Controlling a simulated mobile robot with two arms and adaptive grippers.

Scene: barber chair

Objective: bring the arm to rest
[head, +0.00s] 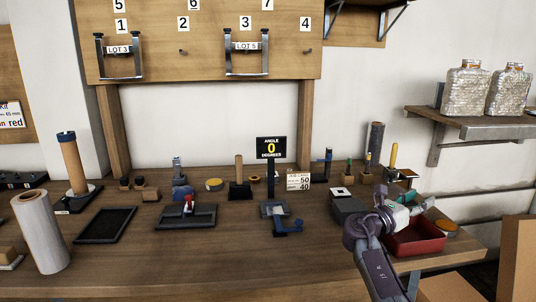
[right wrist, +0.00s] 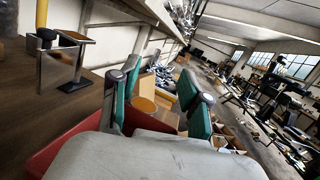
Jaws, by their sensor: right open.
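Whether the gripper touches the tray, I cannot tell. My left gripper is not in view.
The wooden bench (head: 130,270) holds a black tray (head: 106,225), a white roll (head: 40,232), an angle display (head: 271,149) and several small tools. A wall shelf (head: 480,120) with two jars is at right. The bench's front middle is clear.

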